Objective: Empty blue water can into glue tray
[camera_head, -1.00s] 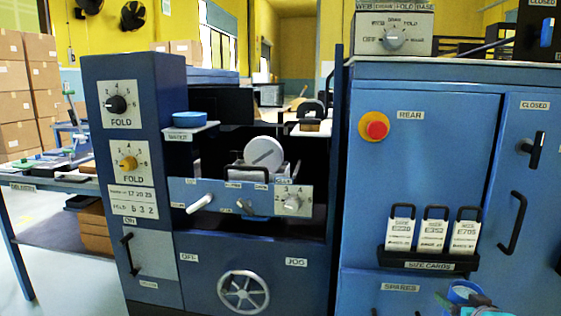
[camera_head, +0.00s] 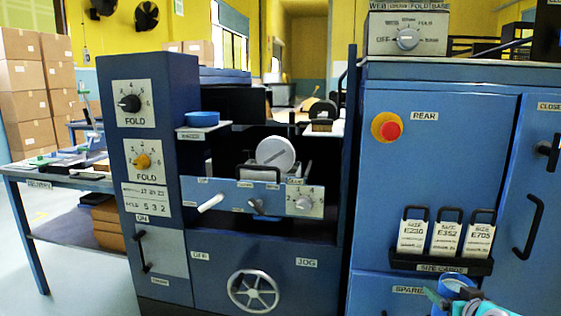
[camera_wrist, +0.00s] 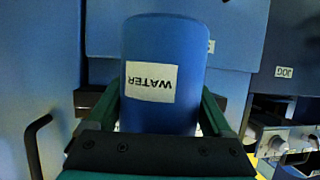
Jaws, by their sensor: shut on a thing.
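The blue water can (camera_wrist: 180,60) fills the middle of the wrist view, with a white WATER label that reads upside down. My gripper (camera_wrist: 163,108) is shut on it, one green finger on each side. In the head view the can (camera_head: 457,283) shows at the lower right edge, above part of my gripper (camera_head: 446,300). I cannot see into the can.
A blue shallow dish (camera_head: 202,118) sits on a small shelf at the opening's left. The blue cabinet (camera_head: 450,110) with size cards (camera_head: 445,238) stands close on the right. A handwheel (camera_head: 253,291) and knobs stick out in front. Floor shows at the far left.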

